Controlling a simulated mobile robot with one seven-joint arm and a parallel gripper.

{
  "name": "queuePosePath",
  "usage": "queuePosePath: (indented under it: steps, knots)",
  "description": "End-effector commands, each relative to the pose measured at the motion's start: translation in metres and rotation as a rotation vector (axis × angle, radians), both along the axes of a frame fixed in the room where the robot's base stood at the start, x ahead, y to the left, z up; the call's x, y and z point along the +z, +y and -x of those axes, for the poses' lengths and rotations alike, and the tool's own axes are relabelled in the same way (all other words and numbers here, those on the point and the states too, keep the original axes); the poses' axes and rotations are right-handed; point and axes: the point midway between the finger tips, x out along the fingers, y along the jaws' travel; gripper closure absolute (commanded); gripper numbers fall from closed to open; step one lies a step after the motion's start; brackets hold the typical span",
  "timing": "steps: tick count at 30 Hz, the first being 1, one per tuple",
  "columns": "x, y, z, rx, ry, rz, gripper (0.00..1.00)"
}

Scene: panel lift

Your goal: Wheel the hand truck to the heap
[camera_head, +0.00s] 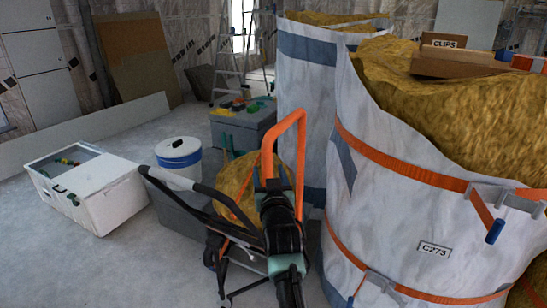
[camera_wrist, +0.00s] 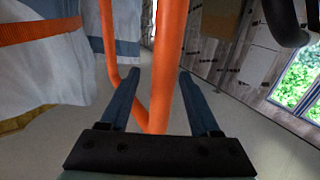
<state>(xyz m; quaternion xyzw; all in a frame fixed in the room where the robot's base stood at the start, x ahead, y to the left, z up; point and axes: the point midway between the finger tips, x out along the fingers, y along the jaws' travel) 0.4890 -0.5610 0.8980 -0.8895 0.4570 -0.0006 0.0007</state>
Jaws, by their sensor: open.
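The hand truck has an orange tubular frame (camera_head: 303,150) and a black handle bar (camera_head: 178,184). It stands in the lower middle of the head view, partly hidden by my arm. My gripper (camera_head: 272,184) is at the orange frame. In the wrist view the two dark blue fingers of my gripper (camera_wrist: 156,85) are apart, with an upright orange tube (camera_wrist: 166,60) between them. The fingers are not closed on the tube. A heap of yellow wool (camera_head: 420,105) fills the large white bag at the right; I cannot tell whether this is the task's heap.
Large white bags (camera_head: 385,195) with orange straps stand close on the right. A white crate (camera_head: 98,205), a white bucket (camera_head: 180,160) and a grey box (camera_head: 245,128) stand left and behind. A stepladder (camera_head: 229,60) is at the back. Floor at lower left (camera_head: 80,270) is clear.

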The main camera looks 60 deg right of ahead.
Motion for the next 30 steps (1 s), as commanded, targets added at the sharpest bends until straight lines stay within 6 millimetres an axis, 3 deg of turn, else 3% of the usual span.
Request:
queuePosePath:
  steps: [15,30]
  knots:
    - [0.001,0.066,0.047,0.0,0.001,-0.001,0.37]
    - [0.001,0.076,0.056,-0.002,-0.001,0.001,0.37]
